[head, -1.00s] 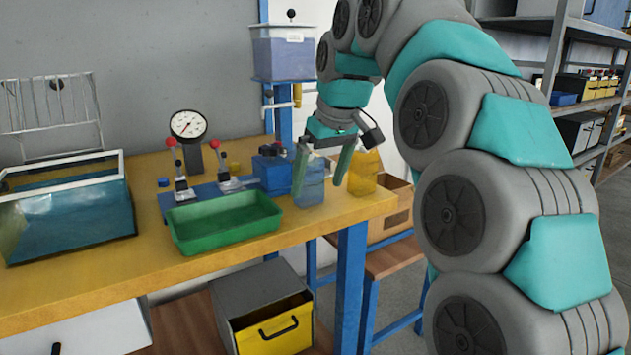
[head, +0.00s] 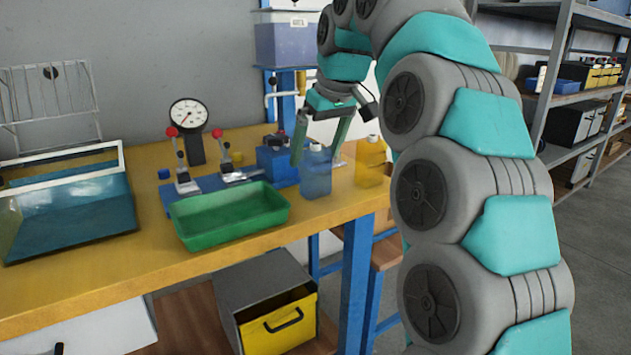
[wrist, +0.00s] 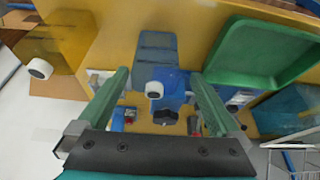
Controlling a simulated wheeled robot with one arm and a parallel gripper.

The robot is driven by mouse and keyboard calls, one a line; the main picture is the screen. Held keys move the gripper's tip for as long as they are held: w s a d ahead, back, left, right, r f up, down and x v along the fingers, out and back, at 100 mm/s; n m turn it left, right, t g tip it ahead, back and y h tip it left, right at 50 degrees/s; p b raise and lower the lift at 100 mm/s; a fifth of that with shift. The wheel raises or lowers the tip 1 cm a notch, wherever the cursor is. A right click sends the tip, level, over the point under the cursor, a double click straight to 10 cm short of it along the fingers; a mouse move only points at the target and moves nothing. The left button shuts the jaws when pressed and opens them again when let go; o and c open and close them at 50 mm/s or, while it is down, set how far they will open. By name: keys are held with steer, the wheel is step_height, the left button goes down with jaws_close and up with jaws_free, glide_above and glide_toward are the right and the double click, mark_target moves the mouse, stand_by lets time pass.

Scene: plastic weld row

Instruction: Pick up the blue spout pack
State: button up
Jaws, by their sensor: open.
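My gripper (wrist: 160,82) holds nothing there.
A yellow spout pack (head: 370,160) stands close to the right. A green tray (head: 228,228) lies at the left front. A blue fixture with red-knobbed levers (head: 185,185) and a gauge (head: 188,115) are behind it. A glass tank (head: 70,215) stands far left.

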mark_target(312, 175)
steer(key=shift+d+x, duration=0.15)
steer(key=shift+x, duration=1.7)
steer(key=shift+d+x, duration=0.15)
steer(key=shift+x, duration=1.7)
steer(key=c, duration=1.3)
steer(key=shift+r, duration=0.1)
steer(key=shift+r, duration=1.65)
steer(key=s+d+r+b, duration=0.1)
steer(key=s+d, duration=0.7)
steer(key=s, duration=0.5)
steer(key=shift+s+r+b, duration=0.3)
steer(key=shift+s, duration=0.1)
steer(key=shift+d, duration=0.1)
